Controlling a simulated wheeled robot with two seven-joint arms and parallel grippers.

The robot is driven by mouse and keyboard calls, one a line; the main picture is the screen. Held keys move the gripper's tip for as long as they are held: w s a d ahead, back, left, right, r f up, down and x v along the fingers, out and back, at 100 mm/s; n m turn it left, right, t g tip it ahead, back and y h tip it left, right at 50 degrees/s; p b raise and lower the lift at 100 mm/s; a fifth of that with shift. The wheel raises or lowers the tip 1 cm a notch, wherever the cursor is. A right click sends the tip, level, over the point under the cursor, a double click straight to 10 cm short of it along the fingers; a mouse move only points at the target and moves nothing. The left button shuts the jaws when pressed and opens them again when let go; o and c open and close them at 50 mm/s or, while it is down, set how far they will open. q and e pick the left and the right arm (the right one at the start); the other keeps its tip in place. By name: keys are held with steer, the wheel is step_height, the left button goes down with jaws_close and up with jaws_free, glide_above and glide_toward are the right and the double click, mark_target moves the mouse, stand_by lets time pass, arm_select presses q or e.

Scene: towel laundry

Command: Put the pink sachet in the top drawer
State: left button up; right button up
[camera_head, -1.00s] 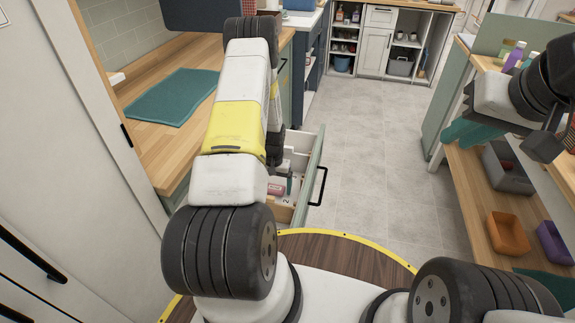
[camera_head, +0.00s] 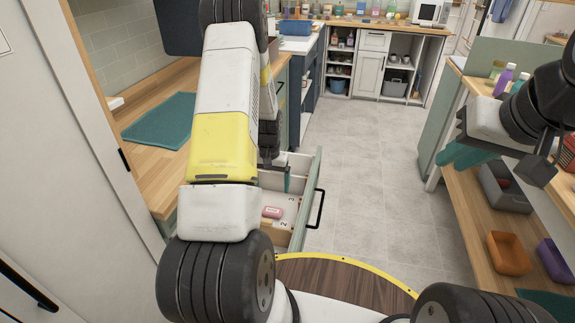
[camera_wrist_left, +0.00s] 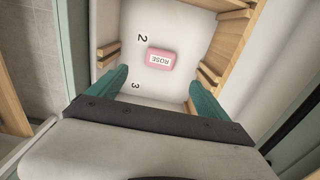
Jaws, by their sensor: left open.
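The pink sachet (camera_head: 272,212), labelled ROSE, lies flat on the white floor of the open top drawer (camera_head: 309,205). In the left wrist view the sachet (camera_wrist_left: 160,58) lies between the printed numbers 2 and 3, with the drawer's wooden dividers (camera_wrist_left: 232,40) beside it. My left gripper (camera_wrist_left: 158,80) is open and empty, its teal fingers wide apart above the drawer and clear of the sachet. In the head view my left gripper (camera_head: 287,180) is partly hidden by my arm. My right gripper (camera_head: 458,153) is at the right by the wooden shelf; its finger gap is unclear.
A wooden counter with a teal mat (camera_head: 160,120) is at the left. The grey tiled floor (camera_head: 365,150) between is clear.

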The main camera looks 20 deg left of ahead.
arm_select(q)
steer(key=s+d+r+t, duration=0.1)
steer(key=s+d+r, duration=0.1)
steer(key=r, duration=0.7)
steer(key=s+d+r+t, duration=0.1)
steer(key=s+d+r, duration=0.15)
steer(key=r, duration=0.55)
steer(key=s+d+r+t, duration=0.1)
steer(key=d+r, duration=0.1)
steer(key=r, duration=0.7)
steer(key=s+d+r+t, duration=0.1)
steer(key=s+d+r, duration=0.1)
steer(key=s+r, duration=0.2)
steer(key=s+d+r+t+h, duration=0.1)
steer(key=s+d+r, duration=0.1)
steer(key=s, duration=0.6)
steer(key=s+d+r+m+t+h, duration=0.1)
steer(key=s+d+r, duration=0.1)
steer(key=s+r, duration=0.3)
steer(key=shift+s+d+r, duration=0.3)
steer(key=shift+s, duration=0.5)
